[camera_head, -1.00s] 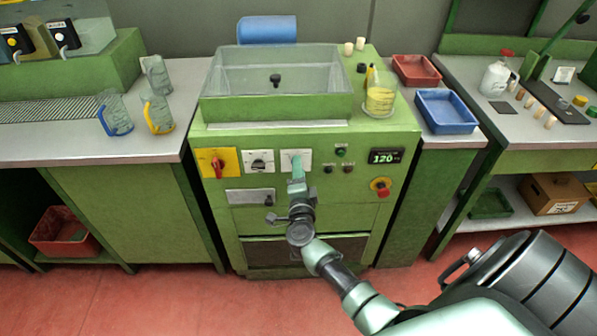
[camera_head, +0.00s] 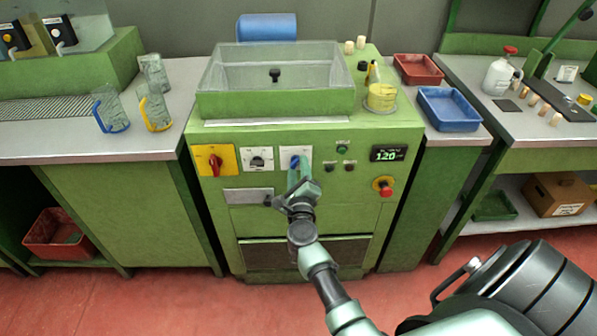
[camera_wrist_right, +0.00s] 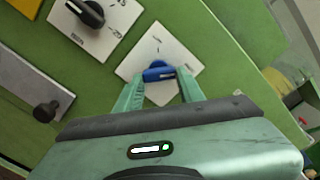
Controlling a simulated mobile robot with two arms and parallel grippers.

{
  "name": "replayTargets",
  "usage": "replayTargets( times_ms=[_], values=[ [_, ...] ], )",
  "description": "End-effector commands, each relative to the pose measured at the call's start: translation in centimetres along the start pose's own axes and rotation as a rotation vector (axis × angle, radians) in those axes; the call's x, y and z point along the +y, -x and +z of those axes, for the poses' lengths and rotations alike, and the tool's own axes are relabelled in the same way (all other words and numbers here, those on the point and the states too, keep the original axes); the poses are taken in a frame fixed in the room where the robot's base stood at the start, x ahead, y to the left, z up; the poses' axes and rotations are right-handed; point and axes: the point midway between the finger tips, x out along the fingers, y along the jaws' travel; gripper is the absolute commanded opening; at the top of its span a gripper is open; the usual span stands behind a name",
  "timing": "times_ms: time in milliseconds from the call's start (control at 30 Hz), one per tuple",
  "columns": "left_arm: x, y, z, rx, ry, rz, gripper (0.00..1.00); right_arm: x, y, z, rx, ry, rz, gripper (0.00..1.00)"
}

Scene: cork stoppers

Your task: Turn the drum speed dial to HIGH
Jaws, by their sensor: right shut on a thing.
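The blue dial (camera_head: 295,159) sits on a white plate on the front panel of the green machine (camera_head: 222,205). In the right wrist view the blue dial (camera_wrist_right: 158,72) stands between my fingertips, its grip bar tilted a little in the picture. My right gripper (camera_head: 300,172) is shut on it; it also shows in the right wrist view (camera_wrist_right: 158,86). The plate's lettering is too small to read. A black dial (camera_head: 258,160) on a similar plate is just left; it also shows in the wrist view (camera_wrist_right: 88,13). My left gripper is not in view.
A red switch on a yellow plate (camera_head: 228,154) is at the panel's left. Green and dark buttons (camera_head: 342,149), a display reading 120 (camera_head: 388,153) and a red stop button (camera_head: 386,190) are to the right. A black knob (camera_wrist_right: 45,112) is near my gripper.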

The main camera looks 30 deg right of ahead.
Motion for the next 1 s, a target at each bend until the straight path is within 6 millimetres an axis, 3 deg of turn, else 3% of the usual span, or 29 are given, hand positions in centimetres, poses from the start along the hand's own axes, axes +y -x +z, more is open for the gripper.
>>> replayTargets(
  times_ms=[300,833,867,900,1000],
  values=[
    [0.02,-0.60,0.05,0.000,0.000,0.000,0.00,0.33,0.10,-0.12,0.002,-0.111,0.004,0.00],
    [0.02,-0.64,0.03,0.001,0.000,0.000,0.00,0.33,0.11,-0.08,0.002,-0.132,0.005,0.00],
    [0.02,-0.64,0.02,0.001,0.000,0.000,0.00,0.33,0.11,-0.08,0.002,-0.132,0.005,0.46],
    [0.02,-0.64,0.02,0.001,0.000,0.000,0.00,0.32,0.11,-0.07,0.002,-0.132,0.004,0.58],
    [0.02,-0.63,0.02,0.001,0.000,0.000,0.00,0.26,0.08,-0.05,0.001,-0.131,0.003,0.60]
  ],
)
